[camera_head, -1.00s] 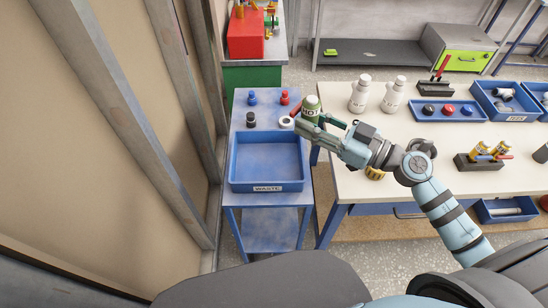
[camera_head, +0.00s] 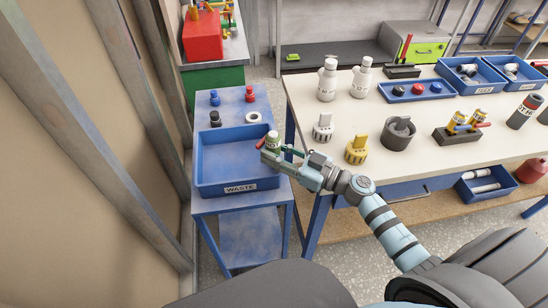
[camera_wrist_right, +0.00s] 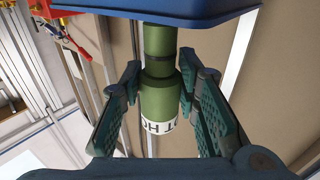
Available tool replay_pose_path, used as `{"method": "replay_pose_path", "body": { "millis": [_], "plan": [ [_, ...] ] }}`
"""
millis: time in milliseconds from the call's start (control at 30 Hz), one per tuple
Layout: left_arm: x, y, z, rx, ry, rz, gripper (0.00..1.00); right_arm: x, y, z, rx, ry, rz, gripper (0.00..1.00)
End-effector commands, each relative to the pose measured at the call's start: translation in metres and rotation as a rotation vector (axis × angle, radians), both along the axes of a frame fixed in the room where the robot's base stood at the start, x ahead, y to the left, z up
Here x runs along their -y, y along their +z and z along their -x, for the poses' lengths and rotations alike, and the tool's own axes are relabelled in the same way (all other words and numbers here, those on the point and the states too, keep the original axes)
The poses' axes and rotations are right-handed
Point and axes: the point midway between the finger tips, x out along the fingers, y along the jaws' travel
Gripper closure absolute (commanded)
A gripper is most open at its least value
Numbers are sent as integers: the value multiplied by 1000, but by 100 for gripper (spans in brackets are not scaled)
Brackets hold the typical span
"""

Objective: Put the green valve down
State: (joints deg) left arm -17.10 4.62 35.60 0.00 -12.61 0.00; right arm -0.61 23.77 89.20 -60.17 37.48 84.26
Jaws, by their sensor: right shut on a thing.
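The green valve (camera_head: 273,142), with a white lettered band, is in my right gripper (camera_head: 271,154) at the right side of the blue WASTE tray (camera_head: 222,160). In the right wrist view the valve (camera_wrist_right: 160,95) stands between the two finger pads, its narrow end toward the blue tray (camera_wrist_right: 150,12). My right gripper is shut on it. Whether the valve touches the tray cannot be told. My left gripper is not in view.
Black (camera_head: 215,118), blue (camera_head: 214,98) and red (camera_head: 249,94) caps and a white ring (camera_head: 253,117) sit behind the tray. White bottles (camera_head: 327,80), a yellow valve (camera_head: 357,149) and a grey one (camera_head: 323,127) stand on the white table. The tray floor's left part is clear.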

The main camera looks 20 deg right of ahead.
Motion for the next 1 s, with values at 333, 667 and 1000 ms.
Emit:
{"method": "replay_pose_path", "body": {
  "millis": [333,667,1000],
  "plan": [
    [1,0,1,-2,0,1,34,0,-2,0,0,1,0,100],
    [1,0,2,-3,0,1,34,0,-3,0,0,1,0,51],
    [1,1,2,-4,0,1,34,9,1,11,-3,1,3,51]
  ]
}}
